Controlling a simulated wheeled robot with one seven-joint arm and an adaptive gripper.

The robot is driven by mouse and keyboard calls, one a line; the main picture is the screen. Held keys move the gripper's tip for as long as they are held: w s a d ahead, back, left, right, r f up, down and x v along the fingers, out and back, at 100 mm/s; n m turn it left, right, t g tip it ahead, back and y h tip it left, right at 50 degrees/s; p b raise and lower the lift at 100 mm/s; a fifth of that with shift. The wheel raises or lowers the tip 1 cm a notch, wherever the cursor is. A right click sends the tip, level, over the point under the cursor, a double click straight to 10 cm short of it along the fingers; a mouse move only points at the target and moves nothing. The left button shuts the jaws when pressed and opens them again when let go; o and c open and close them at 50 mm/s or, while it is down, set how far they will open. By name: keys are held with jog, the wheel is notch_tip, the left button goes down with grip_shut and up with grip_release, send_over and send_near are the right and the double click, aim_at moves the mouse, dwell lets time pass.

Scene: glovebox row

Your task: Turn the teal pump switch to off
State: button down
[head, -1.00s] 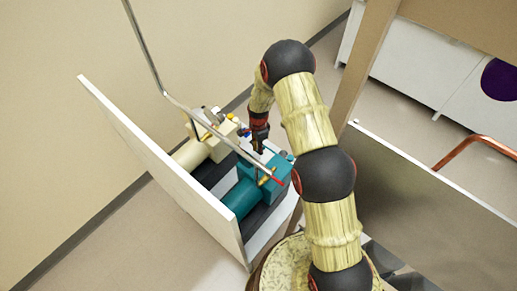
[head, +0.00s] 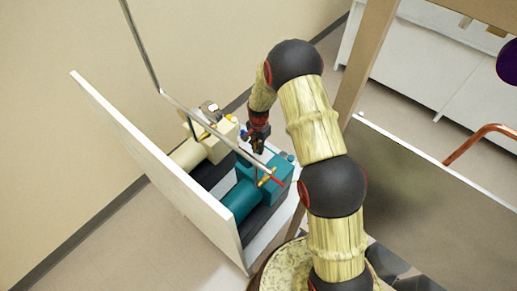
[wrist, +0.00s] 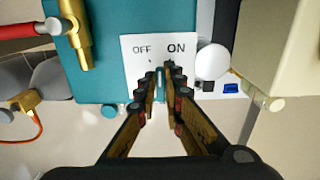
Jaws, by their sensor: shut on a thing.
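The teal pump (head: 243,197) lies on the cart, with a teal box at its far end. In the wrist view, the teal pump's housing (wrist: 110,70) carries a white switch plate (wrist: 133,47) marked OFF on the left and ON on the right. My gripper (wrist: 160,72) is over the lower part of this plate. Its fingers are closed in on a thin teal switch lever (wrist: 160,88), mostly hidden between them. I cannot tell exactly which way the lever leans. In the head view, my gripper (head: 259,146) is down at the teal box.
A cream pump (head: 197,150) stands beside the teal one. A white panel (head: 150,165) fences the pumps on the left. A metal pipe (head: 190,112) passes above them. A red-handled brass valve (wrist: 75,30) is left of the switch. A white round knob (wrist: 212,62) is close right.

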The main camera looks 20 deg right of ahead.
jog(key=c, duration=1.9)
grip_release()
notch_tip(320, 180, up, 12)
jog(key=shift+r, duration=0.1)
